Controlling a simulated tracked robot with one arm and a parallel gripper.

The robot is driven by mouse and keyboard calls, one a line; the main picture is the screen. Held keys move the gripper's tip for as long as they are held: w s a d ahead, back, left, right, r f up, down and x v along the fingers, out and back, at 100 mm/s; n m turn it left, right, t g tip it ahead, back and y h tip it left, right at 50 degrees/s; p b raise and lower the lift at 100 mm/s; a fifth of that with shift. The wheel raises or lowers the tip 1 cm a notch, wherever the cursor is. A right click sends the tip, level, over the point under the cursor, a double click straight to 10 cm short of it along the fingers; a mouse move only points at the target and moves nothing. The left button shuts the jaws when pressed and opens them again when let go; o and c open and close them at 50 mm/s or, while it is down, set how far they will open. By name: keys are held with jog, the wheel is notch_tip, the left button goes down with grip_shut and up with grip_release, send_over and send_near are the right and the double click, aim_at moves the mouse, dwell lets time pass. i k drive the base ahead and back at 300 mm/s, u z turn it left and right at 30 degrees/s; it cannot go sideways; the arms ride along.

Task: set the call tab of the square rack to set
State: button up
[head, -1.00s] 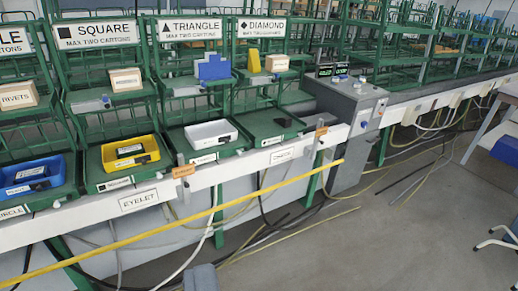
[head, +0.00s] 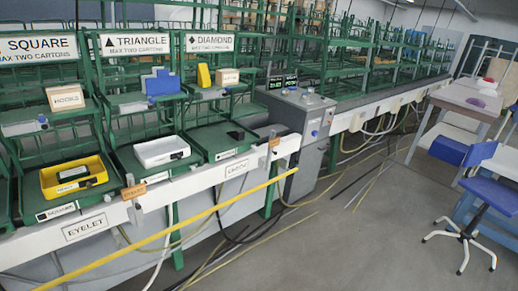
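The square rack's sign (head: 38,47) reads "SQUARE, MAX TWO CARTONS" at the left of the head view. A carton (head: 67,98) stands on its upper shelf, and a yellow tray (head: 75,178) sits on its lower shelf. A grey plate with a small blue piece (head: 43,120) is at the front of the upper shelf. An orange tag (head: 133,191) stands on the white rail right of the yellow tray. I cannot tell which small part is the call tab or how it is set. My gripper is not in view.
The triangle rack (head: 162,153) with a white tray and the diamond rack stand to the right. A grey control box (head: 305,115) follows. A yellow bar (head: 165,235) runs along the front. Cables lie on the floor; a blue chair (head: 482,195) stands right. Open floor (head: 370,235) lies between.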

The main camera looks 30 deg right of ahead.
aim_at(107, 197)
jog(key=u, duration=0.5)
jog(key=i, duration=2.1)
jog(key=z, duration=0.6)
